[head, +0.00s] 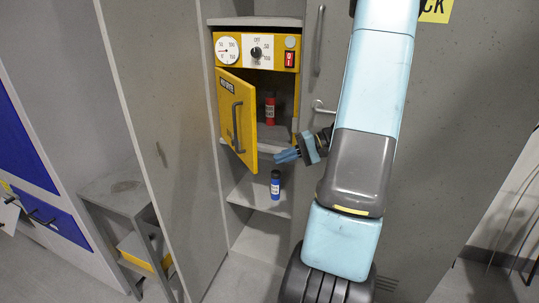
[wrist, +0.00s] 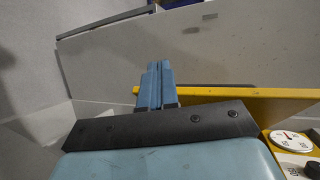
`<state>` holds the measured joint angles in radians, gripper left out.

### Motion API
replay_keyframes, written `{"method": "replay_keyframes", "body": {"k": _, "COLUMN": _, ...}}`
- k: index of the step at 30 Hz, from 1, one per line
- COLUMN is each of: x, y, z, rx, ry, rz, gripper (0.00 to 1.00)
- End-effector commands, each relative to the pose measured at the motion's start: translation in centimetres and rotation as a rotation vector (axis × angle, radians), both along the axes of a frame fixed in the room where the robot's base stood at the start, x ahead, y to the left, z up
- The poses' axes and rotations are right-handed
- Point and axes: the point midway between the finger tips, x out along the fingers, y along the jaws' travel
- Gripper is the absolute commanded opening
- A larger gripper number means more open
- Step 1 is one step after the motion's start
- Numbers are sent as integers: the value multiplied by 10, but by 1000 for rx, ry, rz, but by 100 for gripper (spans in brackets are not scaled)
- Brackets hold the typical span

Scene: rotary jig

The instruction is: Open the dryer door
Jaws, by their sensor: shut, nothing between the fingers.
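The yellow dryer (head: 257,50) sits on a shelf inside a grey cabinet in the head view, with a dial, a knob and a red switch on its top panel. Its yellow door (head: 237,115) stands partly open, swung out to the left, with a grey vertical handle (head: 238,127) on its outer face. In the wrist view the shut fingers (wrist: 156,84) reach across the yellow door's edge (wrist: 235,93). Whether they touch the door I cannot tell.
A red bottle (head: 270,110) stands inside the dryer. A blue bottle (head: 275,185) stands on the shelf below, close under my gripper. The open grey cabinet door (head: 165,130) is at the left, and another grey panel (head: 440,140) stands behind my arm at the right.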

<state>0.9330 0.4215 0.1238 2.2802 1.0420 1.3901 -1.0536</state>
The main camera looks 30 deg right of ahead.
Motion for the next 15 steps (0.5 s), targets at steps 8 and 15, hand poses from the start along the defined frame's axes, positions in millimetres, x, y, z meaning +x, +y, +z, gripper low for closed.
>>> {"method": "replay_keyframes", "body": {"k": 8, "x": 16, "y": -71, "z": -27, "rx": 164, "ry": -158, "rz": -229, "gripper": 0}}
{"method": "replay_keyframes", "body": {"k": 15, "x": 18, "y": -111, "z": -40, "rx": 224, "ry": -254, "rz": -361, "gripper": 0}}
